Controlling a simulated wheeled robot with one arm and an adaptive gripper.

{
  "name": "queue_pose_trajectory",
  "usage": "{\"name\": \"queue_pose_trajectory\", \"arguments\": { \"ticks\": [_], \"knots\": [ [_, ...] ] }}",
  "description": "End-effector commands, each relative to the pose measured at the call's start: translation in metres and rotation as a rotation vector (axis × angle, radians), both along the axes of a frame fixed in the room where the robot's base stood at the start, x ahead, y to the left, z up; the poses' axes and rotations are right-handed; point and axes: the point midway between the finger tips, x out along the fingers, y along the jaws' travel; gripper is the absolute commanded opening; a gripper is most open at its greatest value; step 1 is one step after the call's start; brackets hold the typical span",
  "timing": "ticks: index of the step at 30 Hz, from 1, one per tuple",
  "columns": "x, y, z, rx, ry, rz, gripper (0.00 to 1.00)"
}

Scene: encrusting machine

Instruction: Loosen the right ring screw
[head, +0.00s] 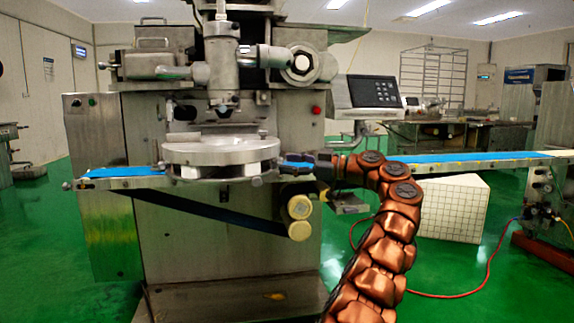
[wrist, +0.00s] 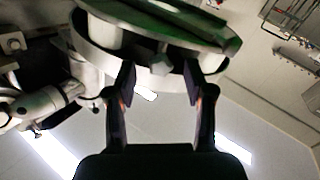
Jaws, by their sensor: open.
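The machine's round metal ring (head: 222,152) sits over the belt at the centre of the head view. It also shows at the top of the wrist view (wrist: 85,40), where the picture looks upside down. A small grey faceted knob (wrist: 162,66), which looks like the ring screw, sticks out of the ring's side between my fingers. My gripper (wrist: 160,76) is open, with one dark finger on each side of the knob. I cannot tell whether either finger touches it. In the head view my gripper (head: 287,164) is at the ring's right side, and the knob is not clear there.
A blue conveyor belt (head: 465,160) runs to the right behind my arm. A control panel (head: 372,92) stands above it. Two pale rollers (head: 299,207) hang below the belt. A white gridded box (head: 452,208) is on the green floor at right.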

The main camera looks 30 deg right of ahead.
Motion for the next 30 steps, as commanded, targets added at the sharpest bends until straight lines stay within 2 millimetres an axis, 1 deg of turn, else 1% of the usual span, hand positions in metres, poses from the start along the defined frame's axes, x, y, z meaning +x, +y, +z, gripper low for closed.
{"name": "queue_pose_trajectory", "arguments": {
  "ticks": [9,15,22,30],
  "knots": [
    [-0.05,-0.039,0.0,0.0,0.0,-0.004,0.53],
    [-0.071,-0.056,-0.001,0.002,0.0,-0.004,0.53],
    [-0.082,-0.064,-0.001,0.001,0.001,-0.002,0.53],
    [-0.084,-0.065,-0.001,0.0,0.001,-0.001,0.53]
  ]
}}
